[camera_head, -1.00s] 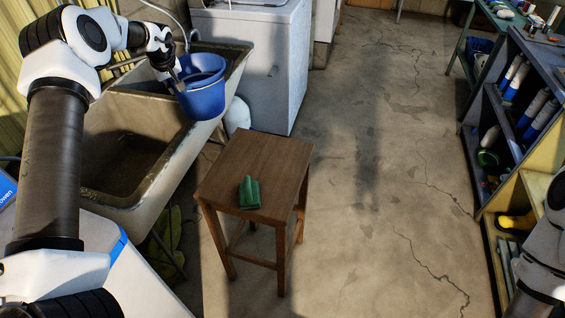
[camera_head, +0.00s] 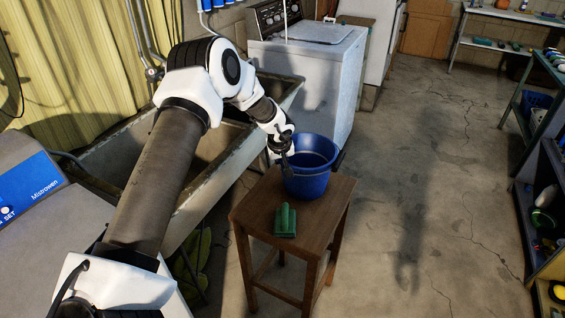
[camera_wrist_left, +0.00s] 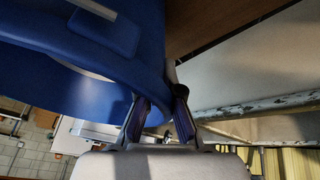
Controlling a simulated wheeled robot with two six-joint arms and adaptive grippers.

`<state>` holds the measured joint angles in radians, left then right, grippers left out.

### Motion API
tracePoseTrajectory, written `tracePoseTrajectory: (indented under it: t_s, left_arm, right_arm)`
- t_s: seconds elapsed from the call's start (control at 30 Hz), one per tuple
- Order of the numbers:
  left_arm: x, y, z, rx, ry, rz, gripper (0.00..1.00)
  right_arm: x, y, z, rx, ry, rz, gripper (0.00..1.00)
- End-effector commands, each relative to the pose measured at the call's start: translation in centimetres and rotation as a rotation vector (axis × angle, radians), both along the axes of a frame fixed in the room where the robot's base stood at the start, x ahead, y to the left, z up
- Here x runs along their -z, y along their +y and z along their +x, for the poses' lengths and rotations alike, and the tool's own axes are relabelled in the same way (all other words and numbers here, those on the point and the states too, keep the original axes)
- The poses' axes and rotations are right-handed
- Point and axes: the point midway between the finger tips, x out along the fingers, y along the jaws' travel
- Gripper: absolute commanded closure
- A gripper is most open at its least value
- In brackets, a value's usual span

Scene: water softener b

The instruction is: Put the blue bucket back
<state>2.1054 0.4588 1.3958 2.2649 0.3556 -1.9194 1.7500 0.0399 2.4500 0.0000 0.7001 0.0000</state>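The blue bucket (camera_head: 308,182) is upright at the back of the wooden stool's top (camera_head: 250,208) in the head view; I cannot tell whether it rests there or hangs just above. My left gripper (camera_head: 286,160) is at its left rim. In the left wrist view the bucket (camera_wrist_left: 75,45) fills the upper left, and the fingers (camera_wrist_left: 160,105) are on either side of its rim, gripping it. The bucket hides part of the stool top. My right gripper is not in view.
A green object (camera_head: 286,221) lies on the stool's front part, close to the bucket. A concrete sink (camera_head: 200,215) stands to the left and a white washing machine (camera_head: 318,80) behind. Shelves (camera_head: 545,200) stand at the right. The floor (camera_head: 420,190) between is clear.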

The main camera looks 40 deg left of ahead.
Motion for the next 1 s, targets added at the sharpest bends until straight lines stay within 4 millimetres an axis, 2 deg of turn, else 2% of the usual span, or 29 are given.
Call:
tracePoseTrajectory:
  t_s: [0.23,0.27,0.33,0.63,0.73,0.87,1.0]
  left_arm:
    - [0.1,0.0,0.1,-0.001,-0.002,0.0,1.0]
    - [0.2,0.0,0.0,-0.001,-0.002,0.0,0.93]
    - [0.1,0.0,0.0,-0.001,-0.002,0.0,0.69]
    - [0.1,0.0,0.0,-0.001,-0.002,0.0,0.69]
    - [-0.6,-0.1,-0.1,-0.001,-0.002,-0.002,0.69]
    - [-2.9,-0.6,-0.9,-0.001,-0.005,-0.003,0.69]
    - [-6.3,-1.5,-2.2,0.0,-0.005,-0.003,0.69]
  right_arm:
    - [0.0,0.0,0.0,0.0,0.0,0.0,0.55]
    - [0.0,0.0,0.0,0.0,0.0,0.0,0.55]
    - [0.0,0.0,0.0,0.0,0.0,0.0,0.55]
    - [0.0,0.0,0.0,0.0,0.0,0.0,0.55]
    - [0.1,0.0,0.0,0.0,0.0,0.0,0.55]
    - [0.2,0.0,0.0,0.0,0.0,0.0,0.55]
    - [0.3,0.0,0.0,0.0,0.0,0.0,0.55]
